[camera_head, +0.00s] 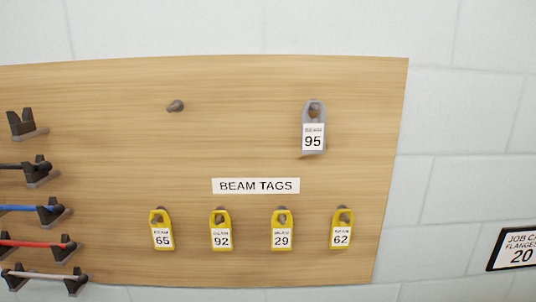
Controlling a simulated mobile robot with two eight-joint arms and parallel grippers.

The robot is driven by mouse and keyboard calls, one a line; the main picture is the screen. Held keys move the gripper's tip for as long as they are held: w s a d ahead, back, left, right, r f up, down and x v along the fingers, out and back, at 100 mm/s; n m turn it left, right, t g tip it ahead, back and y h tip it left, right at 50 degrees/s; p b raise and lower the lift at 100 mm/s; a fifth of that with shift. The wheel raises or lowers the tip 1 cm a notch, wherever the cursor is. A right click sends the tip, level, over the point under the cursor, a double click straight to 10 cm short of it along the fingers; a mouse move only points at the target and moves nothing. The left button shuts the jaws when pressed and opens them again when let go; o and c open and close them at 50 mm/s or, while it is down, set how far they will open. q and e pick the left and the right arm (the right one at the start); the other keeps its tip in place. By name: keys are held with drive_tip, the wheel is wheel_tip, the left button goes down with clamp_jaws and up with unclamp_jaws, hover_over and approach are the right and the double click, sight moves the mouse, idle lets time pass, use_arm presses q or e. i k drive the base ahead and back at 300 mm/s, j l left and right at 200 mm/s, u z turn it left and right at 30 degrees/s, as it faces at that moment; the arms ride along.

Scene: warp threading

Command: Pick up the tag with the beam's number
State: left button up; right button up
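A wooden board on the wall carries the label "BEAM TAGS" (255,186). Below the label hang yellow tags on pegs: tag 65 (161,231), tag 92 (220,231), tag 29 (281,231) and tag 62 (341,230). A grey tag reading "BEAM 95" (313,130) hangs on a peg at the upper right of the board. The beam itself does not show. Neither of my grippers is in view.
An empty peg (175,106) sticks out at the upper left of the board (240,90). Black brackets holding coloured rods, including a blue rod (18,209) and a red rod (36,244), line the left edge. A partly cut-off job card (515,249) is on the right wall.

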sight(221, 233)
drive_tip(key=u, duration=0.4)
drive_tip(key=l+u, duration=0.15)
drive_tip(key=u, duration=0.65)
drive_tip(key=k+l+u, duration=0.1)
drive_tip(key=u, duration=0.3)
drive_tip(key=k+l, duration=0.15)
